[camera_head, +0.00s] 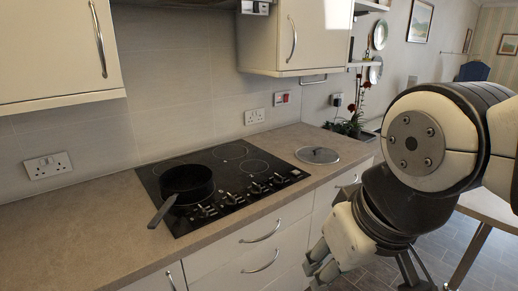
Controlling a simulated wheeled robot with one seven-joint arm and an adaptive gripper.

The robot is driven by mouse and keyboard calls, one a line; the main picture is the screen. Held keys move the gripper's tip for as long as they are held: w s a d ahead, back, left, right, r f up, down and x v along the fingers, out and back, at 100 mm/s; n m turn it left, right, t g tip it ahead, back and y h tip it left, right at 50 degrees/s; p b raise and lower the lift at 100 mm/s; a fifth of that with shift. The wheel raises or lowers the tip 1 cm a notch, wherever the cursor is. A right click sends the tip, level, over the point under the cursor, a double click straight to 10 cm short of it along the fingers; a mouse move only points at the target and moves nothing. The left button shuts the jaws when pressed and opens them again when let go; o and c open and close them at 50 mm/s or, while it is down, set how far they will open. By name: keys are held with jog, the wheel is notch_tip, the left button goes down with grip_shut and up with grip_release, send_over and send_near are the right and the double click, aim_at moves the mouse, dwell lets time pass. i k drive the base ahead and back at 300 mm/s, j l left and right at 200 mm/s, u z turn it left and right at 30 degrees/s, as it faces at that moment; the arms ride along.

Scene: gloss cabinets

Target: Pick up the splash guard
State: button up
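The splash guard (318,155) appears to be the round, flat, grey disc with a small dark knob at its centre. It lies flat on the worktop to the right of the hob, close to the counter's right end. My gripper (318,262) hangs low in front of the drawers, below the worktop edge and apart from the disc. Its fingers point down and to the left. I see nothing held in them, but their opening is not clear from this angle.
A dark pan (187,184) stands on the black hob (232,165), its handle jutting over the front left. Wall cabinets (297,38) hang above. A potted plant (352,122) stands behind the disc. The left worktop (75,225) is clear.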

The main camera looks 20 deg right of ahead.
aim_at(313, 154)
jog(key=z, duration=0.7)
jog(key=i+l+u, duration=0.4)
jog(key=i+l, duration=0.45)
jog(key=i, duration=0.25)
jog(key=i+l+u, duration=0.35)
jog(key=i+l, duration=0.55)
jog(key=l, duration=0.3)
